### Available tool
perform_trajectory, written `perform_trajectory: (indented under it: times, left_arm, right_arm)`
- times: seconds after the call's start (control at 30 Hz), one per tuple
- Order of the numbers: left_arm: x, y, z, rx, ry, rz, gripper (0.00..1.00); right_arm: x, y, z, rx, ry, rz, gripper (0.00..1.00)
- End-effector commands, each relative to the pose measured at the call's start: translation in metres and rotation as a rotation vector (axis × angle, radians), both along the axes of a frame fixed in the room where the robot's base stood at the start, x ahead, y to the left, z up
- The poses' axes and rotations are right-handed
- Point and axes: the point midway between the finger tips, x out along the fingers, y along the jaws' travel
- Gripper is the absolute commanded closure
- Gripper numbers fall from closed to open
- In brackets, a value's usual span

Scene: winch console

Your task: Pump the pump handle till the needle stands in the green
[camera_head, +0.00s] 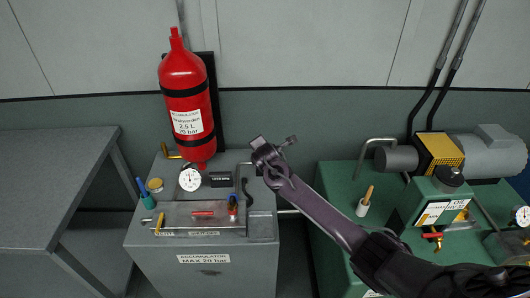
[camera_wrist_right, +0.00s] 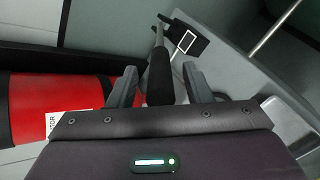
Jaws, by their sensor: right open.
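The pump handle shows in the right wrist view as a black grip (camera_wrist_right: 160,78) on a metal rod. My right gripper (camera_wrist_right: 160,72) is open, with one finger on each side of the grip and a visible gap on both sides. In the head view my right gripper (camera_head: 275,145) is above the right rear of the grey console (camera_head: 205,272) and hides most of the handle. A round white gauge (camera_head: 190,179) stands on the console below the red accumulator bottle (camera_head: 183,90). Its needle and green zone are too small to read. My left gripper is not in view.
Red-handled (camera_head: 204,213) and yellow-handled (camera_head: 159,223) valves and a blue-handled tool (camera_head: 145,190) are on the console. A green unit (camera_head: 335,205) with a motor (camera_head: 485,155) stands at right. A bare grey table (camera_head: 55,165) is at left.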

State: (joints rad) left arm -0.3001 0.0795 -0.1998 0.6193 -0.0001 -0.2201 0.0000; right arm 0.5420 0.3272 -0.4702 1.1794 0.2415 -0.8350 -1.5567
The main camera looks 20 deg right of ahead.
Motion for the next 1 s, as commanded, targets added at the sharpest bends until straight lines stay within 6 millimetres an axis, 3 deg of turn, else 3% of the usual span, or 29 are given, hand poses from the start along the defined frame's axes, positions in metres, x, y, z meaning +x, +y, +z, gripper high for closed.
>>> perform_trajectory:
  times: [0.4,1.0]
  left_arm:
    - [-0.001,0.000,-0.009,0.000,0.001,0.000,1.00]
    - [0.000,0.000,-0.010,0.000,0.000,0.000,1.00]
  right_arm:
    - [-0.041,0.016,0.029,0.000,-0.001,0.000,0.55]
    - [-0.046,0.018,0.034,0.001,0.000,0.000,0.55]
